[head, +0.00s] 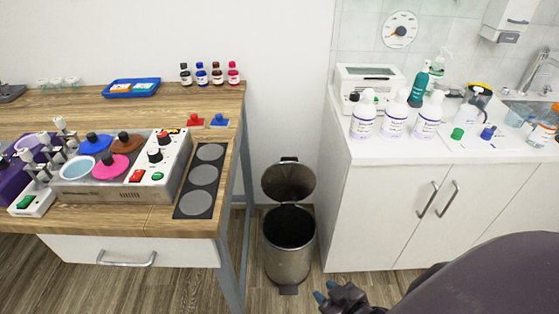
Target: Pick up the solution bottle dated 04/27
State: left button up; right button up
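Three white bottles with printed labels stand upright in a row on the right counter: a left one (363,117), a middle one (395,118) and a right one (428,118). The label print is too small to read, so I cannot tell which is dated 04/27. My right gripper (326,291) is at the bottom of the head view, low in front of the counter and well apart from the bottles. Its two blue fingertips are apart, with nothing seen between them. My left gripper is not in view.
The white counter (350,150) also holds a green bottle (419,86), a white device (368,82) and small green and blue caps near its front. An open pedal bin (289,255) stands between counter and wooden bench (215,100). Several small dropper bottles (201,75) stand on the bench.

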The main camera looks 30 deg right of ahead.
aim_at(396, 114)
jog(key=z, duration=1.75)
